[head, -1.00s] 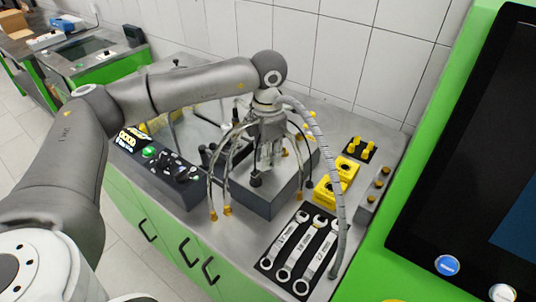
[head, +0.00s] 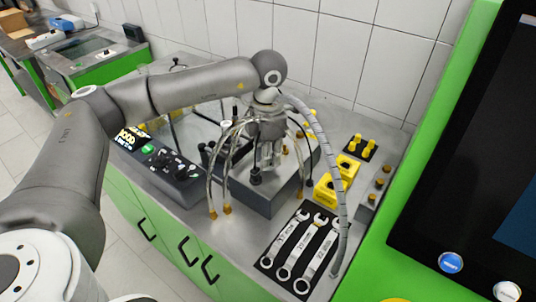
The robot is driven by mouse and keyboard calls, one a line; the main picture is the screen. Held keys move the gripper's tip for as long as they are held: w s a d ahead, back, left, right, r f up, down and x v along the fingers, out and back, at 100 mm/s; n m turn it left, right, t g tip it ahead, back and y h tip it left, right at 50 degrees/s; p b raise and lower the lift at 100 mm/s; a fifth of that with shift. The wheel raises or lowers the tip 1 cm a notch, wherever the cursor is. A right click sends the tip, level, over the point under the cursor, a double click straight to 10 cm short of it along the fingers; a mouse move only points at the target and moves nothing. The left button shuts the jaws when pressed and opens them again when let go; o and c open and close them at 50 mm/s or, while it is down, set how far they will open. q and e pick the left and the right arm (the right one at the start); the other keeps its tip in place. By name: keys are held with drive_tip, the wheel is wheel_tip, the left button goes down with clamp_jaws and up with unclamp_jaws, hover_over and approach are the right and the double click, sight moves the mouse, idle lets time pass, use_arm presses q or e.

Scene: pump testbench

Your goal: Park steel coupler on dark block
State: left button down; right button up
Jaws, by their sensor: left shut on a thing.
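My left gripper (head: 268,160) points down over the large dark block (head: 283,197) in the middle of the bench. Its fingers are shut on a small metal thing, which I take for the steel coupler; the fingers and hoses hide most of it. A short black-ended fitting (head: 256,178) stands on the block's top just left of the fingertips. I cannot tell whether the held piece touches the block. My right gripper is not in view.
Hoses with brass ends (head: 227,208) hang close to the gripper. A control box (head: 165,165) stands left, yellow blocks (head: 331,190) right, and a wrench tray (head: 300,250) in front. A grey hose (head: 335,175) runs down on the right. A large screen (head: 480,150) bounds the right side.

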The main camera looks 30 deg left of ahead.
use_arm(q)
drive_tip(key=c, duration=1.3)
unclamp_jaws()
drive_tip(key=shift+r, duration=0.1)
drive_tip(key=shift+r+p, duration=1.9)
drive_tip(key=shift+r, duration=1.5)
drive_tip(key=shift+f, duration=0.1)
